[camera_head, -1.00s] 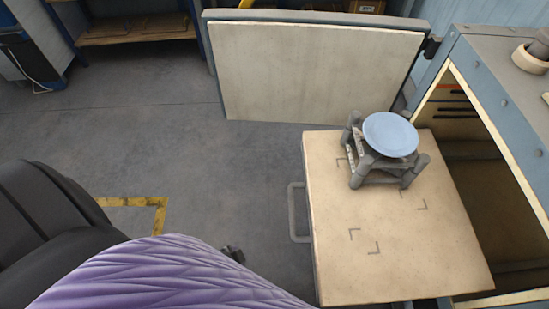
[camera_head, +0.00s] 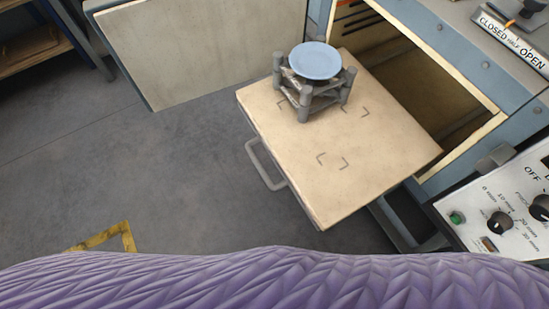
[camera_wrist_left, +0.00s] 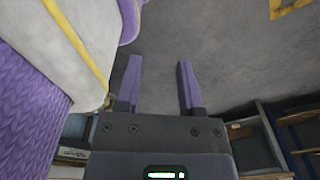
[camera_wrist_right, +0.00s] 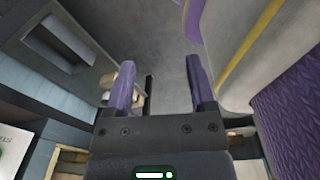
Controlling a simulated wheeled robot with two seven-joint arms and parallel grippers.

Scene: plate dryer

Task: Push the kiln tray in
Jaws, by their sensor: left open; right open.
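The kiln tray (camera_head: 360,165) is a pale flat slab pulled out of the kiln opening (camera_head: 420,85) in the head view. A grey handle (camera_head: 264,168) is on its outer left edge. A small grey rack (camera_head: 305,97) stands on its far part with a light blue plate (camera_head: 315,61) on top. My left gripper (camera_wrist_left: 160,85) is open and empty, over bare floor in the left wrist view. My right gripper (camera_wrist_right: 157,82) is open and empty in the right wrist view. Neither gripper shows in the head view, and both are apart from the tray.
The kiln door (camera_head: 205,45) stands open at the far left of the tray. A control panel (camera_head: 505,205) with knobs is at the right, and a CLOSED/OPEN label (camera_head: 512,38) is at top right. The floor (camera_head: 190,170) left of the tray is clear.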

